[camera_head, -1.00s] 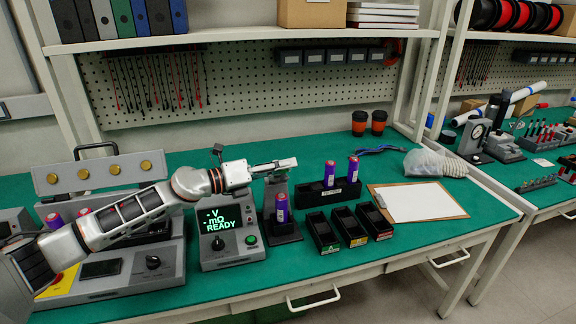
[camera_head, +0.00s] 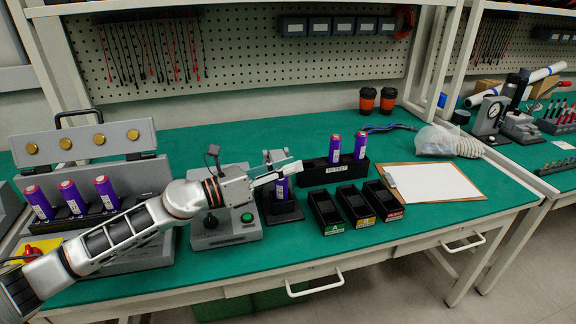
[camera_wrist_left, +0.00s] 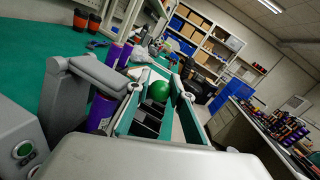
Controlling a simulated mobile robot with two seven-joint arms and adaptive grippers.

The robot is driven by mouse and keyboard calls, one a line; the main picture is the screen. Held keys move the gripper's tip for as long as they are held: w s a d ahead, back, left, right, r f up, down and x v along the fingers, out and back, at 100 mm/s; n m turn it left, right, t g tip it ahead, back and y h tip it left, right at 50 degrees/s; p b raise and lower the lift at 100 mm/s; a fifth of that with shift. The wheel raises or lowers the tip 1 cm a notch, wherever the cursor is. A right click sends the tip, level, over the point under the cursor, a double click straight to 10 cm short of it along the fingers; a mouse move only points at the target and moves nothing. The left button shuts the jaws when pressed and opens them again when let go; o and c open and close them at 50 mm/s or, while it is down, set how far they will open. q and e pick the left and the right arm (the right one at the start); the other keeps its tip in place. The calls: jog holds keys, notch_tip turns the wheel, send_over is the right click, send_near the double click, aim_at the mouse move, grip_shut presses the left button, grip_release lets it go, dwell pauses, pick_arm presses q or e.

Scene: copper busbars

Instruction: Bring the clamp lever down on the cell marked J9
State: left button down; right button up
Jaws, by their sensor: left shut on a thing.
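A purple cell (camera_head: 282,189) stands upright in the dark clamp fixture (camera_head: 284,212) on the green bench; its marking is not readable. My left gripper (camera_head: 291,172) is across the cell's upper part in the head view. In the left wrist view its fingers (camera_wrist_left: 157,100) are shut around a green ball knob (camera_wrist_left: 158,91), which appears to be the clamp lever's handle. The grey clamp body (camera_wrist_left: 88,80) stands beside the fingers, with the purple cell (camera_wrist_left: 102,110) behind it. Contact between clamp and cell cannot be told. My right gripper is not in view.
A tester box (camera_head: 225,236) with a green button stands left of the fixture, partly behind my arm. A black rack (camera_head: 316,172) with two cells and several black bins (camera_head: 356,205) stand to the right. A clipboard (camera_head: 433,184) lies beyond them. Several cells (camera_head: 70,196) stand at left.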

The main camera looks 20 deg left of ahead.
pick_arm(q)
jog(key=shift+s+d+f, duration=0.1)
jog(key=shift+f, duration=0.35)
jog(key=shift+s+d+f, duration=0.1)
jog(key=shift+f, duration=0.3)
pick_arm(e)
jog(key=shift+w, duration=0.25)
pick_arm(q)
jog(key=c, duration=1.8)
grip_release()
jog(key=shift+o, duration=0.4)
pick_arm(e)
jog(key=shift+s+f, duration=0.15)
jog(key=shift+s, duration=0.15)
pick_arm(q)
jog(key=shift+a, duration=0.1)
jog(key=shift+s+a+f, duration=0.15)
jog(key=shift+s+a, duration=0.15)
jog(key=shift+s, duration=0.05)
jog(key=v, duration=1.1)
jog(key=shift+r, duration=0.7)
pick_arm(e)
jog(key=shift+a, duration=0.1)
pick_arm(q)
jog(key=shift+w, duration=0.1)
